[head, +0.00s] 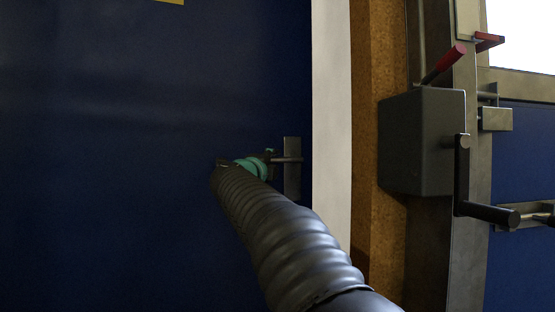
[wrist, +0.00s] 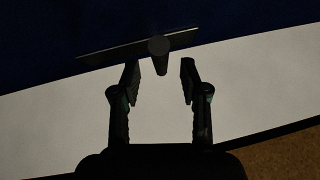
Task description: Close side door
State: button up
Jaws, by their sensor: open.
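The blue side door (head: 120,150) fills the left of the head view and also shows along the top of the wrist view (wrist: 40,40). Its metal handle plate (head: 292,180) is near its right edge, with a short bar handle (head: 286,159) sticking out. In the wrist view the handle (wrist: 158,47) points toward my gripper (wrist: 160,78). The two fingers are spread, one on each side of the handle's near end, with gaps visible. In the head view my arm mostly hides the gripper. I cannot tell how far the door stands from its frame.
A white strip (head: 331,110) and a brown speckled post (head: 378,60) stand right of the door edge. Farther right are a grey box (head: 425,140), a crank handle (head: 463,180), red-gripped levers (head: 446,62) and another blue panel (head: 525,165).

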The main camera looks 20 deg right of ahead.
aim_at(276, 161)
jog(key=shift+x, duration=2.25)
grip_shut()
